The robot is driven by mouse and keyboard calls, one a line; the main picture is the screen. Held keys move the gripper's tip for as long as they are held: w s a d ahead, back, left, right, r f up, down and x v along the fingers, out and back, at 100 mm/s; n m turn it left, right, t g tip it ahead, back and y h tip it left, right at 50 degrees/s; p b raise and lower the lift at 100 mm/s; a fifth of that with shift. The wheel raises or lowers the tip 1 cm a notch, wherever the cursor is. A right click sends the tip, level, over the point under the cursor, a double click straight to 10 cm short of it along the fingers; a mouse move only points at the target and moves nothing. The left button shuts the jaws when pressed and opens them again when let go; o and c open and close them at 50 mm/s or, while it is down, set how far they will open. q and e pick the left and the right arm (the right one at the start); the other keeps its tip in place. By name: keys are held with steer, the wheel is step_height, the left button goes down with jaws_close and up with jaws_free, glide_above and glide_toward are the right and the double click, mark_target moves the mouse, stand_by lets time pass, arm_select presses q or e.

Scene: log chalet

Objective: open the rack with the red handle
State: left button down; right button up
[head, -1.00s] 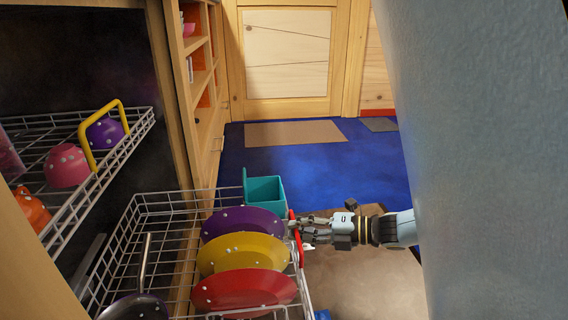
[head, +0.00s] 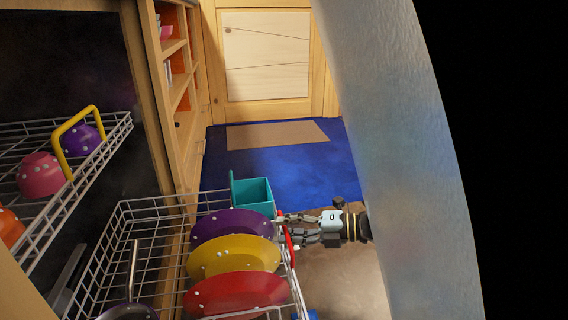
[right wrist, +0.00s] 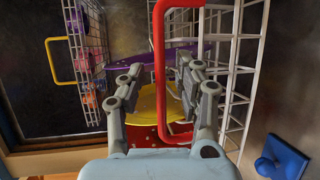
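The lower wire rack (head: 122,212) is drawn out of the cabinet over the floor. Its red handle (head: 291,252) is on the rack's outer side. My right gripper (head: 285,229) is at this handle with its two fingers spread. In the right wrist view the red handle (right wrist: 158,85) stands between the open fingers of the right gripper (right wrist: 160,68), with gaps at both sides. My left gripper is not in view.
The lower rack holds a purple plate (head: 230,224), a yellow plate (head: 233,258), a red plate (head: 235,292) and a teal box (head: 254,194). The upper rack (head: 40,205), with a yellow handle (head: 62,142), holds bowls.

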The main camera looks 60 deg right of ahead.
steer(key=v, duration=1.2)
steer(key=shift+s, duration=0.1)
